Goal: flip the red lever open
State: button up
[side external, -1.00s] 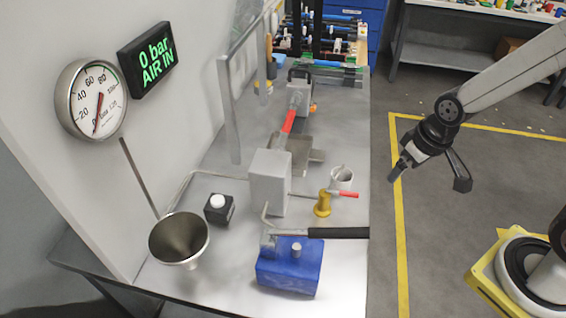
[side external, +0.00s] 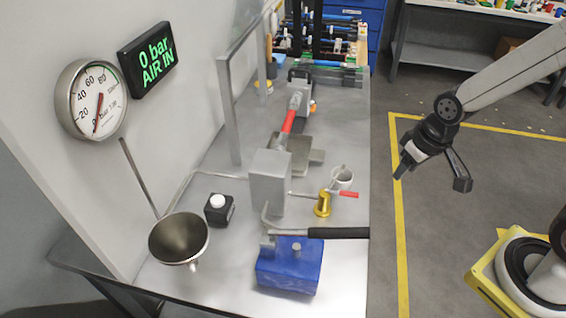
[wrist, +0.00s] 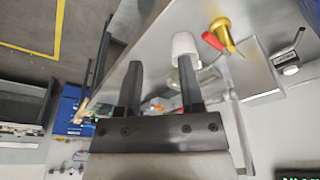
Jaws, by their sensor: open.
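A small red lever (side external: 349,194) sticks out to the right on a thin stem from the grey box, beside the white cup and the brass piece. It also shows in the wrist view (wrist: 212,40), near the top, right of the fingers. A larger red handle (side external: 288,121) stands farther back, behind the grey box. I cannot tell from the pictures which one the task names. My gripper (side external: 402,166) is open and empty, in the air off the bench's right edge, apart from both. In the wrist view its two fingers (wrist: 160,66) are spread with nothing between them.
A brass piece (side external: 322,204) and a white cup (side external: 343,179) stand close to the small lever. A grey box (side external: 269,182) is left of it. A blue block (side external: 289,270) with a black-handled bar (side external: 338,233) lies in front.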

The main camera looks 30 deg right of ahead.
jog(key=shift+w, duration=0.2)
jog(key=c, duration=0.3)
jog(key=shift+w+r+m, duration=0.15)
jog(key=shift+w+m, duration=0.1)
jog(key=shift+m, duration=0.05)
grip_shut()
jog(key=w+a+r+m+g+y, duration=0.1)
jog(key=w+r+m+g, duration=0.3)
jog(key=w+m, duration=0.4)
jog(key=shift+w+a+r+y, duration=0.35)
jog(key=shift+w+a, duration=0.5)
jog(key=shift+w, duration=0.6)
